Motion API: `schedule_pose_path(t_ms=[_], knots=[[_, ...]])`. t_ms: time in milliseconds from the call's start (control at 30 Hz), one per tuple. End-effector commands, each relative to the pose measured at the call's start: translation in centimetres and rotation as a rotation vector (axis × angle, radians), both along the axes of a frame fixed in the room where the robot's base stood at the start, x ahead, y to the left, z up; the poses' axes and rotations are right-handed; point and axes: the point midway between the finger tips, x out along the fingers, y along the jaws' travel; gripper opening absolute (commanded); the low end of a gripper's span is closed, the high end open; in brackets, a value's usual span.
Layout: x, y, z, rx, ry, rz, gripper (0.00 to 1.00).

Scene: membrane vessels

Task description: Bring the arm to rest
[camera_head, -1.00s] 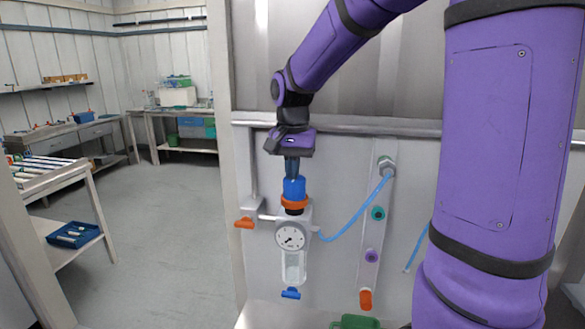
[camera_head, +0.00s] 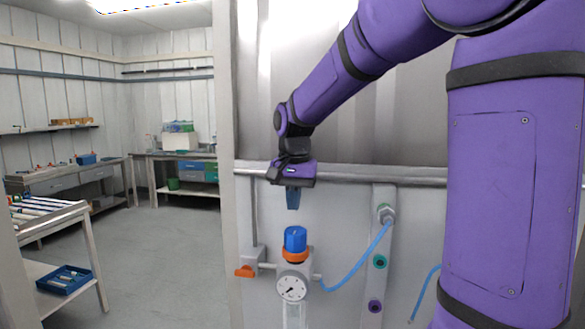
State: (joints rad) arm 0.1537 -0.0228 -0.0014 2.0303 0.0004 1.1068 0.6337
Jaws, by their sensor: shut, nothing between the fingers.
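My gripper (camera_head: 293,207) is at the end of my purple arm and points straight down. Its fingers are shut with nothing between them. It hangs above the blue cap (camera_head: 295,239) of the vessel, with a small gap between them in the picture. An orange collar (camera_head: 295,255) sits under the blue cap, and a round white gauge (camera_head: 292,287) is below it. The lower part of the vessel is cut off by the picture's bottom edge.
A grey rail (camera_head: 390,175) runs across the panel behind my gripper. A blue hose (camera_head: 361,264) curves from the vessel to a fitting (camera_head: 386,214) on the right. An orange handle (camera_head: 245,271) is at left. Open floor (camera_head: 165,255) lies further left, with benches beyond.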

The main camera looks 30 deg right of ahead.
Motion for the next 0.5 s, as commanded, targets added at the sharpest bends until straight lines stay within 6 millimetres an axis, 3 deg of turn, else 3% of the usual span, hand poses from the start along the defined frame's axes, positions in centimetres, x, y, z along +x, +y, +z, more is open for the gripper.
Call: schedule_pose_path(t_ms=[200, 500], knots=[[0.1, 0.0, 4.7, -0.001, -0.005, 0.0, 0.0], [0.0, 0.0, 8.3, 0.0, -0.003, 0.0, 0.0]])
